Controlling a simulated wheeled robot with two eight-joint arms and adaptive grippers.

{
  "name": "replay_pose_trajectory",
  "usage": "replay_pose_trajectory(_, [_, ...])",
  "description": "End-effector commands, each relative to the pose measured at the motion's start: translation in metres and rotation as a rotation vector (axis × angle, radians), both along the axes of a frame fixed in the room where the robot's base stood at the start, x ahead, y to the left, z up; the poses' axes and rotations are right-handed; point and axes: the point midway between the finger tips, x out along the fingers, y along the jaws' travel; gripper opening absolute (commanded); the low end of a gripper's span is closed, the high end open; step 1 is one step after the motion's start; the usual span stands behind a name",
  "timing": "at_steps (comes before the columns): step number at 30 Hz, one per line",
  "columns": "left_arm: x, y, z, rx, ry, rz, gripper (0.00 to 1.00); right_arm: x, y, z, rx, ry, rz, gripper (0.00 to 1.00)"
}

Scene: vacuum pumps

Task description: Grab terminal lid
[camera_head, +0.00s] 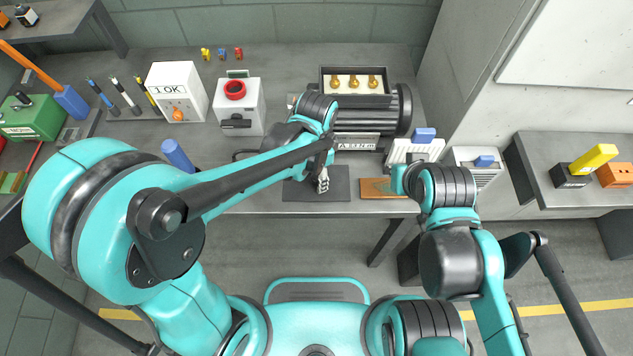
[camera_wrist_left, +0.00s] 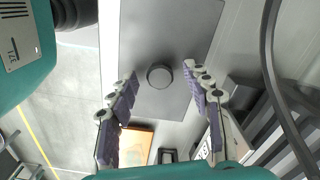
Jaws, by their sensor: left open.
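The terminal lid looks like a dark grey flat rectangular plate (camera_head: 300,190) with a round knob. It lies on the bench in front of the pump, partly covered by my left arm in the head view. In the left wrist view the plate (camera_wrist_left: 190,30) fills the middle, with its knob (camera_wrist_left: 160,76) upright on it. My left gripper (camera_head: 323,181) is open and empty above the plate. In the wrist view its fingertips (camera_wrist_left: 161,74) stand on either side of the knob, apart from it. My right arm is at the right; its gripper does not show clearly.
The pump (camera_head: 390,113) stands behind the plate, its open terminal box (camera_head: 354,72) showing three brass terminals. An orange-brown board (camera_head: 383,188) lies right of the plate. A white box with a red button (camera_head: 236,90) stands at the back left.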

Motion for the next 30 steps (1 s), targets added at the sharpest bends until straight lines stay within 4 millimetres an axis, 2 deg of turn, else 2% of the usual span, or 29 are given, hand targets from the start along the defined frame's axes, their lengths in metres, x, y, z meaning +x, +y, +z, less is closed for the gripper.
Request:
replay_pose_trajectory(1, [0.000, 0.000, 0.000, 0.000, 0.000, 0.000, 0.47, 0.000, 0.000, 0.000, 0.000, 0.000, 0.000, 0.00])
replay_pose_trajectory(6, [0.000, 0.000, 0.000, 0.000, 0.000, 0.000, 0.02, 0.000, 0.000, 0.000, 0.000, 0.000, 0.000, 0.00])
replay_pose_trajectory(7, [0.000, 0.000, 0.000, 0.000, 0.000, 0.000, 0.00, 0.000, 0.000, 0.000, 0.000, 0.000, 0.000, 0.00])
replay_pose_trajectory(20, [0.000, 0.000, 0.006, 0.000, 0.000, 0.000, 0.00, 0.000, 0.000, 0.005, 0.000, 0.000, 0.000, 0.00])
replay_pose_trajectory(23, [0.000, 0.000, 0.015, 0.000, 0.000, 0.000, 0.00, 0.000, 0.000, 0.012, 0.000, 0.000, 0.000, 0.00])
replay_pose_trajectory(29, [0.000, 0.000, 0.047, 0.000, 0.000, 0.000, 0.00, 0.000, 0.000, 0.038, 0.000, 0.000, 0.000, 0.00])
replay_pose_trajectory(30, [-0.005, -0.006, 0.052, 0.000, 0.000, -0.004, 0.00, 0.000, 0.000, 0.041, 0.000, 0.000, 0.000, 0.00])
